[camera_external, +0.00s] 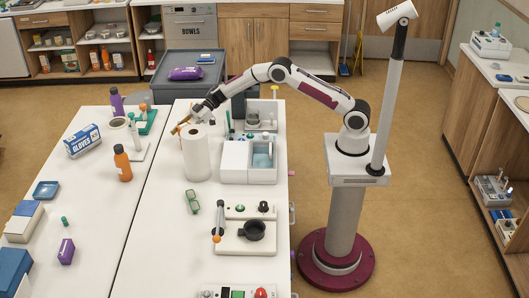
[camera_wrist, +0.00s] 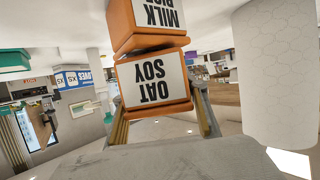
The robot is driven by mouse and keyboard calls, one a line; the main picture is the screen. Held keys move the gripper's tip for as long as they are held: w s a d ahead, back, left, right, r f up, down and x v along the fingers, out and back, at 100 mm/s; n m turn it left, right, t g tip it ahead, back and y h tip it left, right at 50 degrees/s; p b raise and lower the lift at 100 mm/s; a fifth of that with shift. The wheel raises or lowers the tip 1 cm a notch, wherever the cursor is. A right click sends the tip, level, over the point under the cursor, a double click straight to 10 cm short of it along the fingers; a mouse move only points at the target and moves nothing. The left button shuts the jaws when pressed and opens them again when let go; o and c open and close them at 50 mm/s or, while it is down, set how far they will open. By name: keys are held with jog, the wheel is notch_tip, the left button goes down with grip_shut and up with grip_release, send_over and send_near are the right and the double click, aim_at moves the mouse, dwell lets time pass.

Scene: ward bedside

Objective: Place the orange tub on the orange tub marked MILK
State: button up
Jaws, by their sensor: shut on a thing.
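The wrist view is upside down. My gripper (camera_wrist: 163,112) is shut on an orange tub (camera_wrist: 152,80) with a white label reading OAT SOY, one finger on each side. The orange tub marked MILK (camera_wrist: 147,22) is directly beyond it, so below it in the room. Their faces appear to meet with a slight offset and tilt; I cannot tell for sure whether they touch. In the external view my gripper (camera_external: 182,126) is low over the table behind the paper roll, and the tubs are mostly hidden there.
A tall white paper roll (camera_external: 196,152) stands close beside my gripper and fills the right of the wrist view (camera_wrist: 275,75). An orange bottle (camera_external: 122,163) and a gloves box (camera_external: 82,141) are to the left. A white divided bin (camera_external: 248,175) is to the right.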

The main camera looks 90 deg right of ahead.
jog(key=shift+f, duration=0.15)
jog(key=o, duration=1.2)
jog(key=shift+s+d+r, duration=0.25)
jog(key=shift+d+r, duration=0.05)
jog(key=v, duration=1.1)
jog(key=shift+s+d+f, duration=0.1)
jog(key=shift+s, duration=0.05)
